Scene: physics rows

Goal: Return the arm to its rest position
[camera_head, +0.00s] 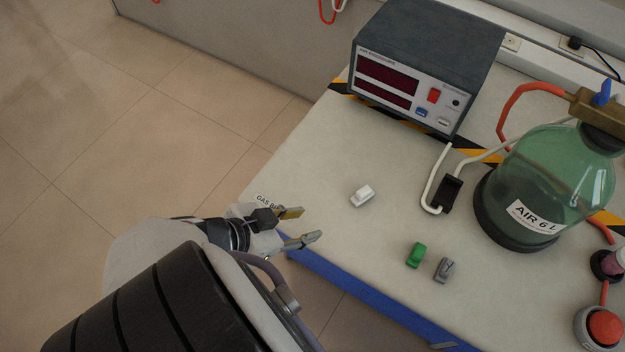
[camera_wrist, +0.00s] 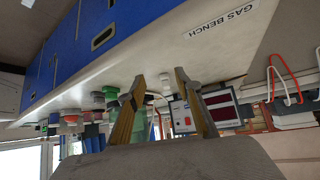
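My gripper (camera_head: 304,226) is at the left edge of the bench (camera_head: 325,232) in the head view, with its two fingers spread apart and nothing between them. The fingers also show in the wrist view (camera_wrist: 165,95), open and empty, with the bench seen tilted behind them. My arm fills the lower left of the head view. The gripper hides part of the "GAS BENCH" label (camera_head: 266,200). Whether the gripper touches the bench cannot be told.
On the bench are a white block (camera_head: 362,195), a green block (camera_head: 415,255), a grey block (camera_head: 444,270), a display box (camera_head: 425,65), a black clip-like part (camera_head: 447,194), a green glass bottle (camera_head: 550,180) and a red button (camera_head: 605,327). Open floor (camera_head: 130,110) lies left.

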